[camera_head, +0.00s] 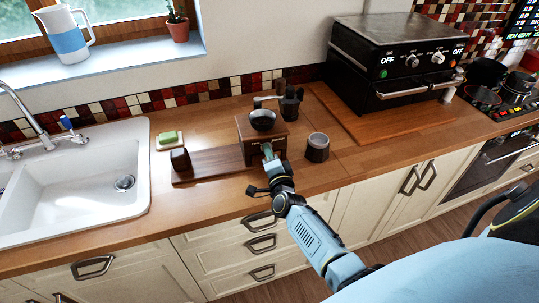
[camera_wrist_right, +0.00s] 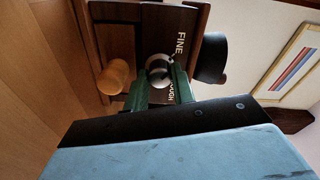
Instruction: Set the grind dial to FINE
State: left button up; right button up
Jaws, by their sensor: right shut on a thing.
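The wooden coffee grinder (camera_head: 246,128) stands on the counter with a dark bowl-shaped top and a crank. Its front faces me and is mostly covered by my right gripper (camera_head: 268,152). In the right wrist view, the round metal grind dial (camera_wrist_right: 158,66) sits on the dark front panel, between the words FINE (camera_wrist_right: 180,44) and ROUGH, whose first letter is hidden. The green fingers of my right gripper (camera_wrist_right: 160,84) are shut on the dial, one on each side. Which word the dial points to cannot be told. My left gripper is not in view.
A wooden board (camera_head: 212,165) with a small dark block (camera_head: 180,159) lies left of the grinder. A dark canister (camera_head: 317,147) stands to its right. A green sponge (camera_head: 168,137) lies near the sink (camera_head: 95,165). A black oven (camera_head: 395,60) stands at the back right.

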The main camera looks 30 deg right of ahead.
jog(key=o, duration=1)
jog(key=shift+s, duration=0.1)
jog(key=v, duration=1.3)
jog(key=shift+s+a, duration=0.1)
jog(key=s+a+f+n+g+y+b, duration=0.25)
jog(key=s+f+n, duration=0.2)
jog(key=f, duration=0.65)
jog(key=s+a+f+n+g+y+b, duration=0.1)
jog(key=s+a+f+n+g+b, duration=0.3)
jog(key=f, duration=0.7)
jog(key=s+a+f+n+g+y+b, duration=0.1)
jog(key=s+a+f+n+y, duration=0.3)
jog(key=f, duration=0.8)
jog(key=s+d+f+n+g+b, duration=0.1)
jog(key=s+f+n+g, duration=0.1)
jog(key=s+f, duration=0.3)
jog(key=s+d+f+n+g+h+b, duration=0.1)
jog(key=s+f, duration=0.5)
jog(key=s, duration=0.7)
jog(key=s+d+f+n+g+h+b, duration=0.1)
jog(key=s+d+f+n+g+b, duration=0.2)
jog(key=s, duration=0.6)
notch_tip(320, 180, down, 4)
jog(key=n+g, duration=0.2)
jog(key=shift+r+g, duration=0.25)
jog(key=shift+g, duration=0.1)
